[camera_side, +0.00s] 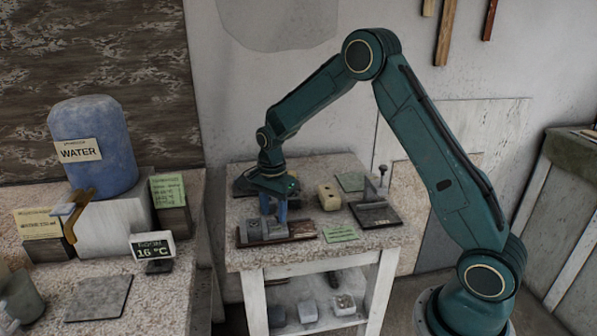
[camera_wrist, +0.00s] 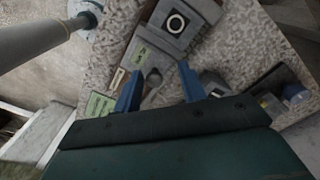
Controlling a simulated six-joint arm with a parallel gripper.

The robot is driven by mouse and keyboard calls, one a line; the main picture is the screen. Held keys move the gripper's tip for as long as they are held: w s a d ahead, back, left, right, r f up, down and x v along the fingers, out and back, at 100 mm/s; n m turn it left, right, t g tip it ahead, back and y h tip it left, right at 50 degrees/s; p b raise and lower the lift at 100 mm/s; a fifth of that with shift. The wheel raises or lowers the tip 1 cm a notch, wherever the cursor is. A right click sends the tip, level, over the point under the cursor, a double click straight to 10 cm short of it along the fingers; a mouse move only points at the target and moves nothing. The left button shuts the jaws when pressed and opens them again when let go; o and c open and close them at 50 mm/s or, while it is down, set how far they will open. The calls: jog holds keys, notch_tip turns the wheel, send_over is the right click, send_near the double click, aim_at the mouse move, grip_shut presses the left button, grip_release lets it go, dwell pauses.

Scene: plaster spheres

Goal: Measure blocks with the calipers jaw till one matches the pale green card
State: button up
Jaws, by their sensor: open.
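My gripper (camera_side: 274,214) points down at the front left of the small stone-topped table, its blue fingers apart. In the side view a grey block-like piece (camera_side: 264,232) sits under the fingers on a dark red-brown base. A pale green card (camera_side: 341,234) with writing lies right of it at the front edge. A cream block (camera_side: 328,198) with a dark spot stands behind. I cannot tell which piece is the calipers jaw.
A dark grey plate with an upright fin (camera_side: 376,213) stands at the table's right. A water barrel (camera_side: 93,150) stands on the left bench.

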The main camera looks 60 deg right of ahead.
aim_at(275, 223)
jog(key=shift+r, duration=0.1)
notch_tip(275, 223, up, 14)
dwell(0.7)
jog(key=shift+s, duration=0.15)
jog(key=s+a+r+n+t, duration=0.1)
jog(key=s+a+r+n, duration=0.3)
jog(key=s, duration=0.3)
jog(key=s+a+r+n+t, duration=0.1)
jog(key=s+r+n+t, duration=0.1)
jog(key=s+r+n, duration=0.35)
jog(key=s+a+f+n+t, duration=0.1)
jog(key=s+n, duration=0.3)
jog(key=s, duration=0.5)
jog(key=s+a+f+n+t, duration=0.1)
jog(key=s+n, duration=0.3)
jog(key=s, duration=0.4)
jog(key=shift+s+a+t, duration=0.3)
jog(key=shift+s+a, duration=0.1)
jog(key=shift+a, duration=0.05)
